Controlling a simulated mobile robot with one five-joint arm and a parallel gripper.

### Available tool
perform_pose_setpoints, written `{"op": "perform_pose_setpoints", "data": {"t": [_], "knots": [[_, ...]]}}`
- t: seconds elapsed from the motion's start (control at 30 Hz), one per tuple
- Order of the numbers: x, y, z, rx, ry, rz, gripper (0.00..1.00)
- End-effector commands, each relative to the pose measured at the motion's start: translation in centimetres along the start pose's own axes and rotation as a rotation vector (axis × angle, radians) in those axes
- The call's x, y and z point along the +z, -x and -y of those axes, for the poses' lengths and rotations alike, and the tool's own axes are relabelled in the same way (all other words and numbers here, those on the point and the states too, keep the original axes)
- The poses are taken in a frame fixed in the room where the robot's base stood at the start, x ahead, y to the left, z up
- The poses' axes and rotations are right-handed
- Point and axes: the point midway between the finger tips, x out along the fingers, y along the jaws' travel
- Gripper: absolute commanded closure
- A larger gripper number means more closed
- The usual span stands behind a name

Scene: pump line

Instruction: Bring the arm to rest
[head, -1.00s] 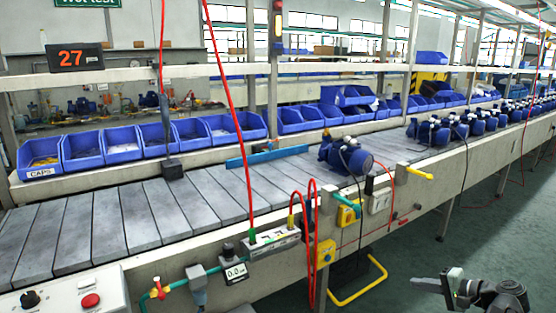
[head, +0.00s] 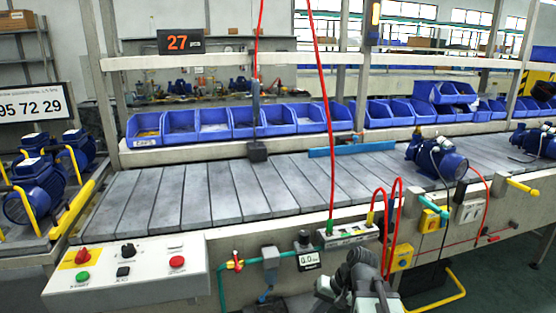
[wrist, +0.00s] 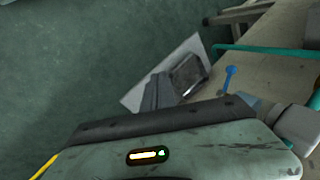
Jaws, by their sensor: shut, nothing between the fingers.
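My gripper (head: 325,290) is low at the bottom centre of the head view, in front of the conveyor's front side. It is small and partly cut off there. In the wrist view my gripper (wrist: 158,92) shows as dark grey fingers over a pale plate, with dark green floor around. It is shut and holds nothing. The conveyor (head: 205,190) runs across the head view with bare grey slats in its near part. A blue pump (head: 440,158) lies on it at the right, well apart from my gripper.
A control box (head: 130,272) juts out at the lower left. Red hoses (head: 330,150) hang down to the conveyor's front. A yellow bar (head: 445,300) sticks out low at the right. Blue bins (head: 255,121) line the back. Pumps (head: 35,190) stand at the left.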

Motion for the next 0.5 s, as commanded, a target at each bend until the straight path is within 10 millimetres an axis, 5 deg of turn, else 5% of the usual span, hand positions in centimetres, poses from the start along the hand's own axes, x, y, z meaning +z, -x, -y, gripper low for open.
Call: {"op": "perform_pose_setpoints", "data": {"t": [0.07, 0.17, 0.3, 0.5], "knots": [[1.5, -1.5, 0.8, 0.105, 0.070, 0.031, 1.00], [2.4, -1.7, -1.2, 0.275, 0.118, 0.045, 1.00], [2.4, 1.4, -5.5, 0.474, 0.123, 0.046, 1.00], [2.2, 6.9, -2.6, 0.464, 0.121, 0.045, 1.00]]}}
